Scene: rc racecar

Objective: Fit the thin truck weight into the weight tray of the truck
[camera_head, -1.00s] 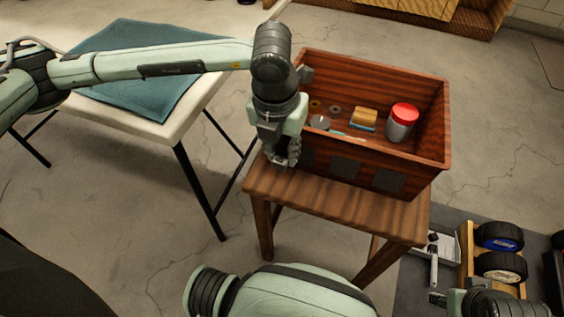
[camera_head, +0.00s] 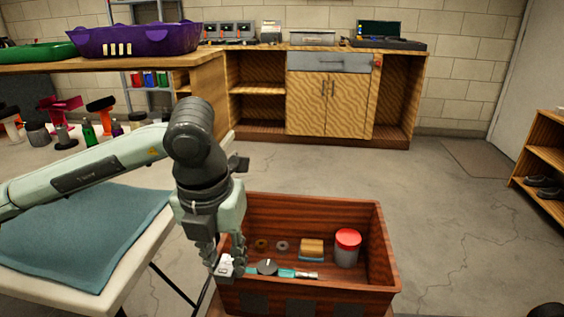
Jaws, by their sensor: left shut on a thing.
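My left gripper (camera_head: 228,262) points down at the front left corner of the red-brown wooden box (camera_head: 385,262). Its fingers are closed on a small light-grey piece (camera_head: 226,267) at their tips. The fingers cover much of the piece, so I cannot tell its full shape or whether it is the thin truck weight. I cannot tell whether it touches the box wall. The truck and its weight tray are not identifiable in this view. My right gripper is not in view.
The box holds a red-lidded jar (camera_head: 347,248), a yellow-and-blue block (camera_head: 311,250), small rings (camera_head: 282,246) and a teal-handled tool (camera_head: 290,273). A white table with a blue cloth (camera_head: 80,235) stands left. Cabinets (camera_head: 335,100) line the back wall. Floor right of the box is clear.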

